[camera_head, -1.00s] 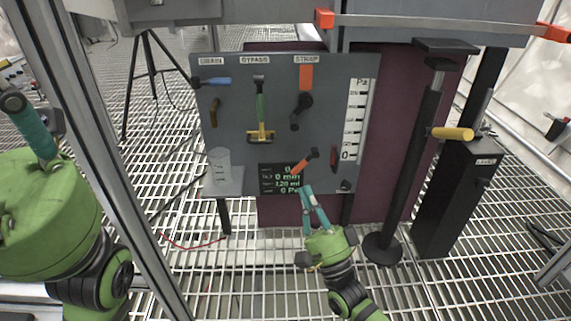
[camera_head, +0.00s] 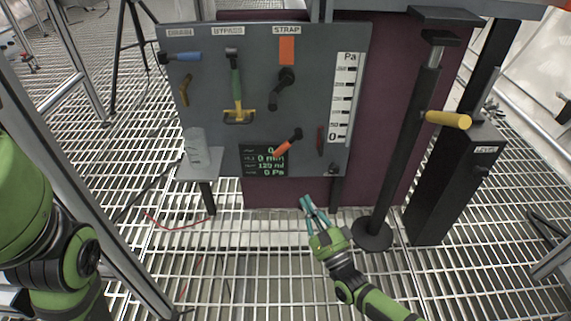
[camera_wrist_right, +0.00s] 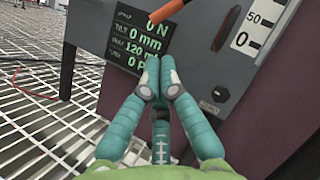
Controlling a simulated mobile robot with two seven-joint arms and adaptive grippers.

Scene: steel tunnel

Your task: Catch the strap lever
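Under the STRAP label on the grey panel (camera_head: 315,70), an orange block (camera_head: 287,50) sits above a black lever (camera_head: 281,90) that hangs down and slightly left. A separate orange-handled lever (camera_head: 288,143) sits lower on the panel; its handle shows at the top of the right wrist view (camera_wrist_right: 166,12). My right gripper (camera_head: 306,200), with teal fingers, is below the panel and apart from both levers. In the right wrist view the fingertips (camera_wrist_right: 158,65) come together with nothing seen between them. My left gripper is out of view; only its green arm shows at the left.
A blue handle (camera_head: 183,57) and a green-yellow handle (camera_head: 236,90) share the panel. A beaker (camera_head: 197,150) stands on a shelf at its left. A black post with a yellow handle (camera_head: 447,119) stands at the right. The grating floor is open below the panel.

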